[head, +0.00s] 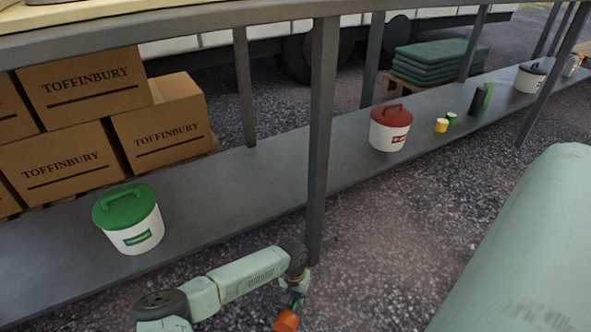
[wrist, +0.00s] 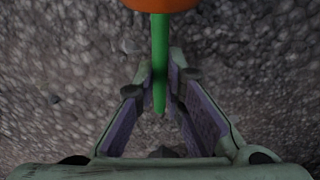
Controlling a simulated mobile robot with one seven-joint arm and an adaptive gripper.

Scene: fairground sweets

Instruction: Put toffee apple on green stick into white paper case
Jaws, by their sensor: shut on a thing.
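The toffee apple is an orange-red thing (head: 286,321) low in the head view, below the end of my arm; it also shows at the top edge of the wrist view (wrist: 160,4), partly cut off. Its green stick (wrist: 160,40) runs from it down between the fingers. My gripper (wrist: 160,78) is shut on the green stick; in the head view it is small (head: 292,299) and hangs over the gravel. No white paper case shows in either view.
A grey shelf (head: 240,190) between metal legs (head: 322,140) runs behind my arm. It carries a green-lidded tub (head: 135,236), a red-lidded tub (head: 388,135) and small yellow and green pots. Cardboard boxes (head: 85,90) stand behind at left.

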